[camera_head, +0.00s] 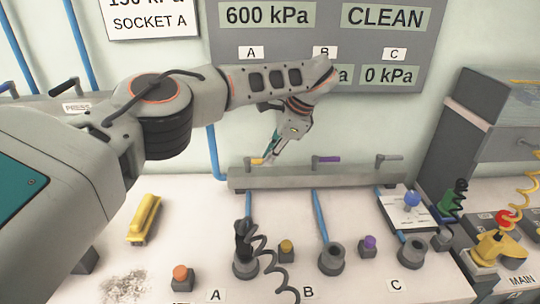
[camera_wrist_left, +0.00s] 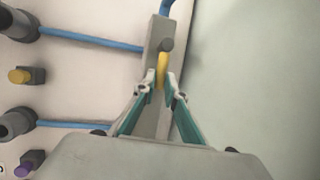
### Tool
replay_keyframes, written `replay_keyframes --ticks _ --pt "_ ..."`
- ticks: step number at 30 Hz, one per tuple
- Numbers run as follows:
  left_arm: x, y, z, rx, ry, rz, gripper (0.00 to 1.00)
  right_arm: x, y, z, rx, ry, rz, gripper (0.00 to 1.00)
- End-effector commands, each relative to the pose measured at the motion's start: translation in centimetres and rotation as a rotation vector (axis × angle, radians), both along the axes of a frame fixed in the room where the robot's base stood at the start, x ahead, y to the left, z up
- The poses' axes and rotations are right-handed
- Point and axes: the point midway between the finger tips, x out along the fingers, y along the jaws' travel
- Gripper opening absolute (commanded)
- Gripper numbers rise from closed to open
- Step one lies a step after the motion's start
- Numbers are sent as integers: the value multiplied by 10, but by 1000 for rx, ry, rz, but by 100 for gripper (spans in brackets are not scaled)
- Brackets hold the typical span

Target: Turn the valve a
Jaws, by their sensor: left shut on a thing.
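The yellow handle of valve A (camera_head: 257,161) sits at the left end of the grey manifold bar (camera_head: 300,180) by the wall. My left gripper (camera_head: 268,158) reaches down to it from above. In the left wrist view, the yellow handle (camera_wrist_left: 161,72) stands between the fingertips of my left gripper (camera_wrist_left: 163,86), which is shut on it. The handle's grey pivot (camera_wrist_left: 166,45) shows just beyond the fingers. In the head view the fingers partly cover the handle. My right gripper is in neither view.
Blue hoses run to dark sockets (camera_head: 331,258) on the white bench. A yellow tool-like object (camera_head: 144,219) lies at left. A grey display panel (camera_head: 430,50) hangs behind my arm.

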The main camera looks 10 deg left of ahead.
Motion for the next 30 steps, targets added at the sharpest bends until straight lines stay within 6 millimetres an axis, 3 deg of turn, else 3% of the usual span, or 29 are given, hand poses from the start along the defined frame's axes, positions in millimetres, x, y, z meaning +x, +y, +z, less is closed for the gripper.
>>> replay_keyframes --ticks 18,19,20,30 --pt "2 1 2 1 -6 36 0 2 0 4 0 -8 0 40" --pt "2 1 2 1 -6 36 19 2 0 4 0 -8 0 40" --pt "2 1 2 1 -5 36 27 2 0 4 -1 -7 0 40" --pt "1 1 1 0 -2 37 28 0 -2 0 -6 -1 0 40"
